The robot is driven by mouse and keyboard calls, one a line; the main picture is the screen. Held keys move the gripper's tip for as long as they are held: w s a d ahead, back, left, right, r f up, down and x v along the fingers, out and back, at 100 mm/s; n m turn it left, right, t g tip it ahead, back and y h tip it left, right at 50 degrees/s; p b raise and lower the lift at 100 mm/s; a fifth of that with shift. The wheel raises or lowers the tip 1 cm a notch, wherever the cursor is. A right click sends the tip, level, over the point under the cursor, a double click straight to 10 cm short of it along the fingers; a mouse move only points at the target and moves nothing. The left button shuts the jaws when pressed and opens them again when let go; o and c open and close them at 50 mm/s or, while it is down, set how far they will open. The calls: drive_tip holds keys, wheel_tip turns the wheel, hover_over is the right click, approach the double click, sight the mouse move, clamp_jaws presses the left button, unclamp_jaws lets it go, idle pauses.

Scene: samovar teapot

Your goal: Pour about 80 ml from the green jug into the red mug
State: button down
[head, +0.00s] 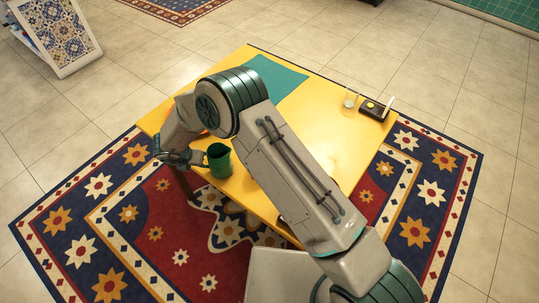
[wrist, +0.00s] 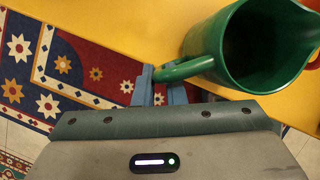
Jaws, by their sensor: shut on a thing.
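The green jug (head: 219,162) is near the front left edge of the yellow table, roughly upright with its mouth up. It also shows in the wrist view (wrist: 265,45), where its inside looks dark and no liquid level can be made out. My gripper (head: 196,158) is shut on the jug's handle, left of its body; in the wrist view, the blue fingers (wrist: 160,88) sit either side of the handle. I cannot tell whether the jug touches the table. The red mug is not clearly visible; a sliver of red-orange shows behind my arm.
The yellow table (head: 335,150) has a teal cloth (head: 278,78) at the back. A small clear glass (head: 351,98) stands beside a dark tray (head: 374,111) with small items at the right. My arm crosses over the table and hides its middle. A patterned rug (head: 130,213) lies below.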

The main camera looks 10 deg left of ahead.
sight(208, 150)
drive_tip(key=d+r+y+b, duration=0.3)
drive_tip(key=w+d+r+m+g+y+b, duration=0.1)
drive_tip(key=shift+d+r+y+b, duration=0.15)
drive_tip(key=shift+d+y+b, duration=0.1)
drive_tip(key=shift+y+b, duration=0.15)
drive_tip(key=d+r, duration=0.1)
drive_tip(key=y, duration=0.1)
drive_tip(key=d+r+y+b, duration=0.1)
drive_tip(key=shift+w+d+r+m, duration=0.3)
drive_tip(key=shift+d+r, duration=0.05)
drive_tip(key=d+r+y, duration=0.1)
drive_tip(key=y, duration=0.1)
drive_tip(key=d+r+y, duration=0.1)
drive_tip(key=r, duration=0.1)
drive_tip(key=shift+w+r+m+g+y, duration=0.2)
drive_tip(key=shift+m+g+y, duration=0.1)
drive_tip(key=shift+m+y, duration=0.1)
drive_tip(key=shift+w+d+r+y+b, duration=0.1)
drive_tip(key=shift+d+r+y+b, duration=0.3)
drive_tip(key=shift+d+r+y, duration=0.2)
drive_tip(key=shift+d, duration=0.1)
